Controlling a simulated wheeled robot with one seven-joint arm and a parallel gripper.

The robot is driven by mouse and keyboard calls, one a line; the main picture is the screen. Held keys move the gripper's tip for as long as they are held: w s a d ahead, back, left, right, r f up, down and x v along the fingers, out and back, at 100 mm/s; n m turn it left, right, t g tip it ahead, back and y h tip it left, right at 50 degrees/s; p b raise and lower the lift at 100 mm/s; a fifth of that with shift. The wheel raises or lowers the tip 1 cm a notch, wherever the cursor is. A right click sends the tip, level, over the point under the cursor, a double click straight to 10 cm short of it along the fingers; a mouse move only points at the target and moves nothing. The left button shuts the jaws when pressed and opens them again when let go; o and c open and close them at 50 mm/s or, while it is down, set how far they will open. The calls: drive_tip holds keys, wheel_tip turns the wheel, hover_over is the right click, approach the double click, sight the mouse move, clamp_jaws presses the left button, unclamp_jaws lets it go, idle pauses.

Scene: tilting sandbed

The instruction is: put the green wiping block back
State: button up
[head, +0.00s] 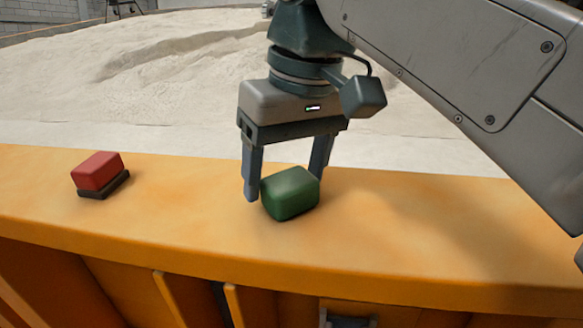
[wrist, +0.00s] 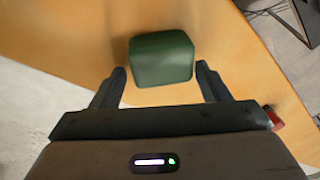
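The green wiping block (head: 290,194) sits on the orange ledge (head: 400,225), near the middle of the head view. It also shows in the wrist view (wrist: 161,58), lying largely beyond the fingertips. My gripper (head: 284,183) points down at the block, with one finger to either side. In the wrist view the fingers (wrist: 161,70) are spread, with a narrow gap at each side of the block. In the head view the block hides part of the right finger's tip. No holder or marked place for the block can be made out.
A red block (head: 97,170) on a dark base stands on the ledge at left; a bit of it shows in the wrist view (wrist: 274,118). Pale sand (head: 160,85) fills the bed behind. The ledge is clear between the blocks and to the right.

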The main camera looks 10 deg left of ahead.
sight(296, 179)
drive_tip(key=shift+o, duration=0.3)
drive_tip(key=shift+r, duration=0.1)
drive_tip(key=p+v, duration=0.1)
drive_tip(key=v, duration=0.6)
drive_tip(key=shift+r, duration=0.1)
